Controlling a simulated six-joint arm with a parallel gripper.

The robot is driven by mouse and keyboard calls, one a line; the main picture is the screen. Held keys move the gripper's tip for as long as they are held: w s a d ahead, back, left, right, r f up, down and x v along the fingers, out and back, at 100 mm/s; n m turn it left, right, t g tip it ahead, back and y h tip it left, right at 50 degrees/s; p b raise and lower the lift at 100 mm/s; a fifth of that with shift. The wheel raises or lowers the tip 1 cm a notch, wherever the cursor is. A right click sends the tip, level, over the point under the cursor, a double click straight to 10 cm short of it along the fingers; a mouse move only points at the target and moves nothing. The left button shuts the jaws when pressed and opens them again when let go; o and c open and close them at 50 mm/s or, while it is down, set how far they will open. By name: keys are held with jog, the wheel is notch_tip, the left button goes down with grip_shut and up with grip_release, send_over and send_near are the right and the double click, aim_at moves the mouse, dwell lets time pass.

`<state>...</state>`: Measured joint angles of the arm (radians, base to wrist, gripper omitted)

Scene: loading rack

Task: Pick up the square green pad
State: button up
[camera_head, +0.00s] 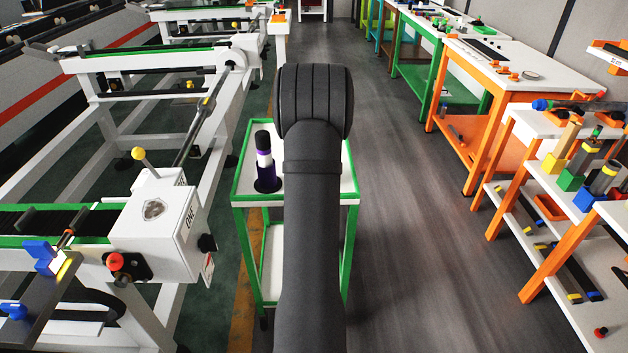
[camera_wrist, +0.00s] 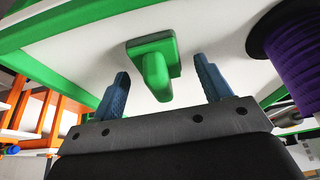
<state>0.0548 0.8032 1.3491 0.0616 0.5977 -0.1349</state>
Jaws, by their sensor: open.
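The green pad (camera_wrist: 155,68) shows in the wrist view as a squarish green piece with a raised knob-like grip, on the white top of a green-edged cart (camera_wrist: 75,50). My gripper (camera_wrist: 163,72) is open, with one blue finger on each side of the pad's grip. I see a gap between the grip and each finger. In the head view my arm covers the middle of the cart (camera_head: 240,190), and the pad and the gripper are hidden there.
A purple, black and white cylinder (camera_head: 265,163) stands on the cart's left side. Its purple ribbed part (camera_wrist: 295,60) is at the right in the wrist view. A white conveyor machine (camera_head: 158,225) stands left of the cart. Open floor (camera_head: 410,230) lies to the right.

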jog(key=c, duration=1.1)
jog(key=shift+r, duration=0.15)
notch_tip(320, 180, up, 4)
jog(key=shift+d+r, duration=0.15)
jog(key=s+d+r, duration=0.2)
jog(key=d, duration=0.1)
jog(key=s+d+r, duration=0.2)
jog(key=d, duration=0.1)
jog(key=s+d+r, duration=0.2)
jog(key=d, duration=0.1)
jog(key=shift+s+d+r, duration=0.2)
jog(key=shift+s+d, duration=0.05)
